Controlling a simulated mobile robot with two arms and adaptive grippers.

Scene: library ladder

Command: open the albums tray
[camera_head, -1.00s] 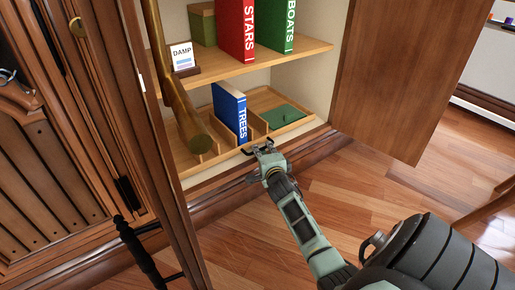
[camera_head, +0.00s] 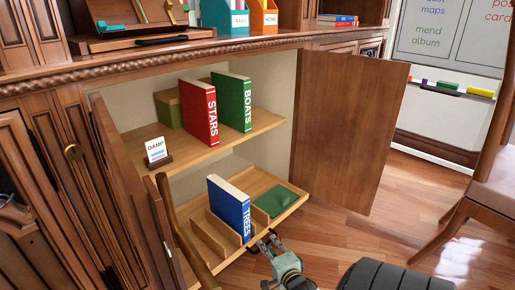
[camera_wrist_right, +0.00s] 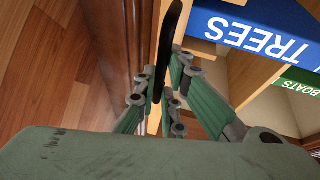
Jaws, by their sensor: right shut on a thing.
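The albums tray (camera_head: 279,222) is a light wooden divided tray low in the open cabinet. It holds a blue TREES book (camera_head: 229,206) standing in it and a flat green album (camera_head: 274,201). The tray's front reaches out past the upper shelf. My right gripper (camera_head: 266,243) is at the front of the tray, shut on its dark handle. In the right wrist view the black handle (camera_wrist_right: 170,50) runs between the two fingers (camera_wrist_right: 162,92). The TREES book (camera_wrist_right: 255,35) shows beyond it. My left gripper is not in view.
The upper shelf (camera_head: 215,143) holds red STARS (camera_head: 199,112) and green BOATS (camera_head: 232,101) books and a DAMP card (camera_head: 156,150). The right door (camera_head: 347,130) stands open. A wooden pole (camera_head: 184,240) stands close left of the tray.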

